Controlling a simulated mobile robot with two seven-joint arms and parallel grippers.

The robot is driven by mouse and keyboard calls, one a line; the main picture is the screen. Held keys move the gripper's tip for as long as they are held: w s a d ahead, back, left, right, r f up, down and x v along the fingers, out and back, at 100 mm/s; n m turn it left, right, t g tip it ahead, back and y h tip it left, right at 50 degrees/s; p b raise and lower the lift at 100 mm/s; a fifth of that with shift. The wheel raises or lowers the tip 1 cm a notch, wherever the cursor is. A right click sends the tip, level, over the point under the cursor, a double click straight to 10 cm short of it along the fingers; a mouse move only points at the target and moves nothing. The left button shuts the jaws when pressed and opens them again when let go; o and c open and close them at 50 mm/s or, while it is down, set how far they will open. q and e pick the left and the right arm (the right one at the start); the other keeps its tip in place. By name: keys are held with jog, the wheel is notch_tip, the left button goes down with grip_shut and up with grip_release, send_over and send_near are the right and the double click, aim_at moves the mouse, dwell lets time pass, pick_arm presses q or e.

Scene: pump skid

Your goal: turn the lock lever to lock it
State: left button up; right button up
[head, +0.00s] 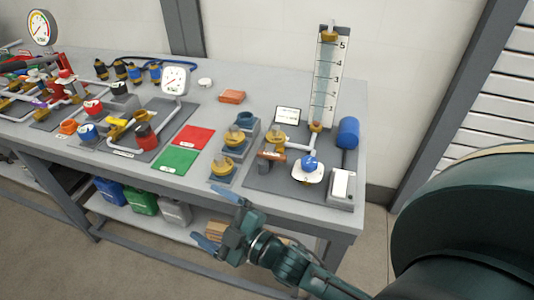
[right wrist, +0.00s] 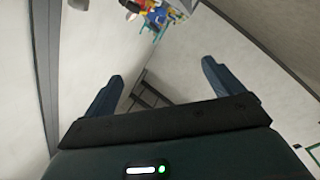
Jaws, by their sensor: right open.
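No part in view is plainly marked as the lock lever, and I cannot tell which one it is. On the right grey panel (head: 262,184), a brown handle (head: 271,155) lies across a brass fitting. To its right, a blue knob (head: 309,162) sits on a white plate (head: 308,175). My right gripper (head: 216,218) is open and empty, in front of the bench's front edge and apart from these parts. Its two spread fingers also show in the right wrist view (right wrist: 163,78), with nothing between them. My left gripper is not in view.
The grey bench (head: 215,105) carries a red mat (head: 194,137), a green mat (head: 175,159), brass valves (head: 234,138), a tall gauge tube (head: 325,80) and a blue cylinder (head: 348,132). Containers (head: 142,200) stand on the shelf below. The floor in front is clear.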

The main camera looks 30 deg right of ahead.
jog(key=w+a+r+n+g+y, duration=0.2)
jog(key=a+r+n+y, duration=0.3)
jog(key=r+n+y, duration=0.65)
notch_tip(320, 180, up, 4)
jog(key=m+g+h+b, duration=0.2)
jog(key=m+g+h, duration=1.45)
jog(key=m, duration=1.85)
send_over(272, 154)
jog(key=t+h, duration=0.2)
jog(key=h, duration=0.1)
notch_tip(272, 154, down, 12)
jog(key=shift+r+p, duration=0.2)
jog(key=shift+p, duration=0.45)
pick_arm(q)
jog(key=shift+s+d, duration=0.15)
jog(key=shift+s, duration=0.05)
pick_arm(e)
jog(key=shift+f, duration=0.55)
jog(key=shift+c, duration=0.5)
